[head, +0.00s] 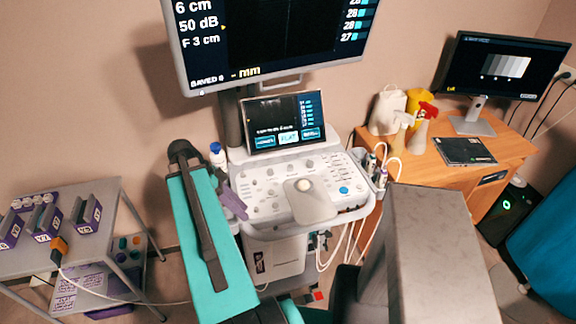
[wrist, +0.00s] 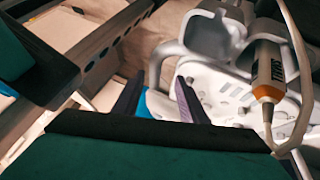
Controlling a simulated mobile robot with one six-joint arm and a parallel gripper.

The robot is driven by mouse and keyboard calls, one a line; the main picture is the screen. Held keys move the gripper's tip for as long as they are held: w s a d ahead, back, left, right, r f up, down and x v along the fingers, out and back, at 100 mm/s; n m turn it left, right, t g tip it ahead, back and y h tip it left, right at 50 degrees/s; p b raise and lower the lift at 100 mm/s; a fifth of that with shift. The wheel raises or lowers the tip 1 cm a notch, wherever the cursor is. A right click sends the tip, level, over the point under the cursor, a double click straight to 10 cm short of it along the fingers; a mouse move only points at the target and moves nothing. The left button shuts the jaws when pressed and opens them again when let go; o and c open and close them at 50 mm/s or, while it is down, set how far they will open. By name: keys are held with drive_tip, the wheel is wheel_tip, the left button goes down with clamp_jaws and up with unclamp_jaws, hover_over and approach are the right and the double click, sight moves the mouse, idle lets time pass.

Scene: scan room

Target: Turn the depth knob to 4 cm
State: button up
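The ultrasound console's control panel (head: 262,208) carries several small pale knobs (head: 283,164), a trackball (head: 304,185) and a round blue button (head: 343,190). Their labels are too small to read, so I cannot tell which is the depth knob. The large monitor (head: 290,40) above reads "6 cm", "50 dB" and "F 3 cm". My gripper (head: 235,205) shows purple fingers at the panel's left edge. In the wrist view my gripper (wrist: 159,98) has its two fingers apart with nothing held between them. Part of the pale panel (wrist: 228,92) shows beyond the right finger.
A small touchscreen (head: 286,122) stands behind the panel. A bottle (head: 217,155) stands at the left rear. A cart (head: 90,255) and wooden desk (head: 440,160) flank the console.

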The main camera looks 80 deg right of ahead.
sight(290, 166)
drive_tip(key=d+b, duration=0.3)
drive_tip(key=w+d+f+t+h+b, duration=0.1)
drive_tip(key=d+b, duration=0.2)
drive_tip(key=d, duration=0.1)
drive_tip(key=d+t+b, duration=0.1)
drive_tip(key=d+b, duration=0.2)
drive_tip(key=d, duration=0.1)
drive_tip(key=shift+w+f+h, duration=0.15)
drive_tip(key=shift+f+h, duration=0.25)
drive_tip(key=shift+n+t+h, duration=0.6)
drive_tip(key=shift+t+h, duration=0.2)
drive_tip(key=shift+t, duration=0.1)
drive_tip(key=d+b, duration=0.2)
drive_tip(key=d+r+b, duration=0.1)
drive_tip(key=d+b, duration=0.1)
drive_tip(key=b, duration=0.1)
drive_tip(key=d+b, duration=0.2)
drive_tip(key=d, duration=0.1)
drive_tip(key=shift+s+r+b, duration=0.2)
drive_tip(key=shift+r+b, duration=0.1)
drive_tip(key=shift+r, duration=0.1)
drive_tip(key=shift+s+d+r, duration=0.1)
drive_tip(key=shift+d+r, duration=0.2)
drive_tip(key=shift+d, duration=0.2)
drive_tip(key=shift+a+r, duration=0.1)
